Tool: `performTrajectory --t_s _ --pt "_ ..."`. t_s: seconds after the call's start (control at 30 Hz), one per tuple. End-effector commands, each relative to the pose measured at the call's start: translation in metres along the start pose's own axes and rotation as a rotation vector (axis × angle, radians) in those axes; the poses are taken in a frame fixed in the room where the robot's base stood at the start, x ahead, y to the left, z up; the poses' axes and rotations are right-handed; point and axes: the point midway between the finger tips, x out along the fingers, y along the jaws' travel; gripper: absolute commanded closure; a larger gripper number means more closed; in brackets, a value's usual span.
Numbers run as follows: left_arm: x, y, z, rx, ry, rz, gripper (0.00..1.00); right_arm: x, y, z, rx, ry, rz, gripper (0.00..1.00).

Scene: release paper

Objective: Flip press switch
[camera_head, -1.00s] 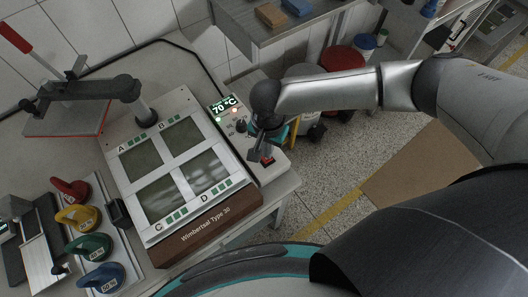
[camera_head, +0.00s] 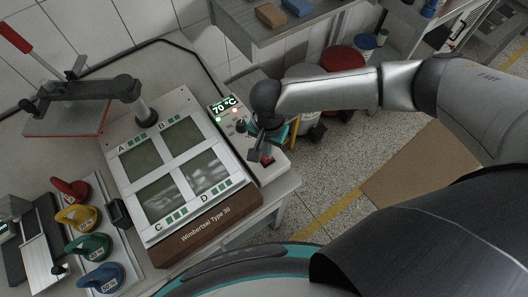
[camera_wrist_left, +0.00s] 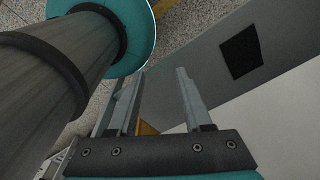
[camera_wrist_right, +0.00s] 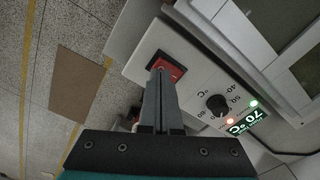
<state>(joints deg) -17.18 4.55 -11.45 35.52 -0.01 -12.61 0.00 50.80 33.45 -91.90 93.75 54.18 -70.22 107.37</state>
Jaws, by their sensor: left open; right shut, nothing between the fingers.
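The press (camera_head: 150,165) is a white-framed plate with four dark panels marked A to D. Its control panel (camera_head: 225,108) at the right side shows a 70 °C display. A red switch (camera_head: 267,160) sits at the front of that panel; it also shows in the right wrist view (camera_wrist_right: 166,66). My right gripper (camera_head: 257,154) is shut and empty, with its fingertips at or just over the switch; I cannot tell if they touch. The fingers hide part of the switch. My left gripper (camera_wrist_left: 160,100) is open and empty, seen only in its wrist view.
A black knob (camera_wrist_right: 217,104) is beside the switch. Several coloured weights (camera_head: 88,246) stand at the left front. A red-handled stamp press (camera_head: 66,115) stands at the back left. A grey shelf (camera_head: 262,38) with blocks is behind. The speckled floor lies to the right.

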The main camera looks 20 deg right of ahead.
Motion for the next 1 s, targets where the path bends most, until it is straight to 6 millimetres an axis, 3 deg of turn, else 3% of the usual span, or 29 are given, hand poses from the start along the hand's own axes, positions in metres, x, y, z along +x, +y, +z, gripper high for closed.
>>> performTrajectory --t_s 1.0 --pt "0.006 0.0 0.001 0.0 0.0 0.0 0.5 0.013 0.0 0.0 0.001 -0.001 0.0 1.0"
